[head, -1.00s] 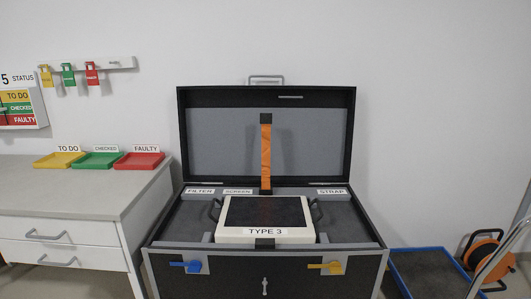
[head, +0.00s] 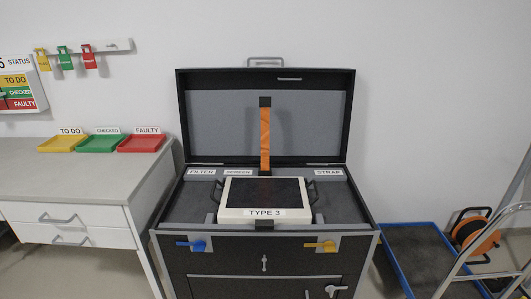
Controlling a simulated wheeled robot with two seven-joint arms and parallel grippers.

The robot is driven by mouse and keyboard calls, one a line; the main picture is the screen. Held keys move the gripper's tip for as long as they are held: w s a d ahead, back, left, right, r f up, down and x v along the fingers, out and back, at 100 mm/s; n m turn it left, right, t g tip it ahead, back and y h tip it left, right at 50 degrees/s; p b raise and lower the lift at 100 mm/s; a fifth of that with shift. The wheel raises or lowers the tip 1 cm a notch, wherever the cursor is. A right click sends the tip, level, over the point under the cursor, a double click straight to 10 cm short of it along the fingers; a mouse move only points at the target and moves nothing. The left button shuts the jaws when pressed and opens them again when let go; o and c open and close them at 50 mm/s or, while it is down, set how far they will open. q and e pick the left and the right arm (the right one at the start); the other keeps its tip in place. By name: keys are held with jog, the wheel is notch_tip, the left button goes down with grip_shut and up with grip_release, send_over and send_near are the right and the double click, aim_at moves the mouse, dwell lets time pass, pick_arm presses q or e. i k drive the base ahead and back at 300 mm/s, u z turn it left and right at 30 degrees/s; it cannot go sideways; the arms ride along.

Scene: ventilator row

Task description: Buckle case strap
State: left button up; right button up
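The black case (head: 170,238) stands open, its lid (head: 210,125) upright at the back with a grey lining. The orange strap (head: 265,138) hangs straight down inside the lid, with a black piece at its top and a dark piece at its lower end. A white unit (head: 265,212) labelled TYPE 3 with a dark top lies in the middle of the case. A dark piece (head: 263,227) shows at the case's front edge below it. The strap does not lie over the unit. Neither of my grippers is in view.
A blue lever (head: 192,244) and a yellow lever (head: 322,245) are on the case front. At left, a counter (head: 90,180) carries yellow, green and red trays. At right are a blue-edged cart (head: 400,262), an orange cable reel (head: 476,238) and a metal ladder-like frame (head: 478,250).

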aim_at(264, 102)
jog(key=k, duration=0.6)
jog(key=u, duration=0.7)
jog(key=i, duration=1.75)
jog(key=z, duration=0.25)
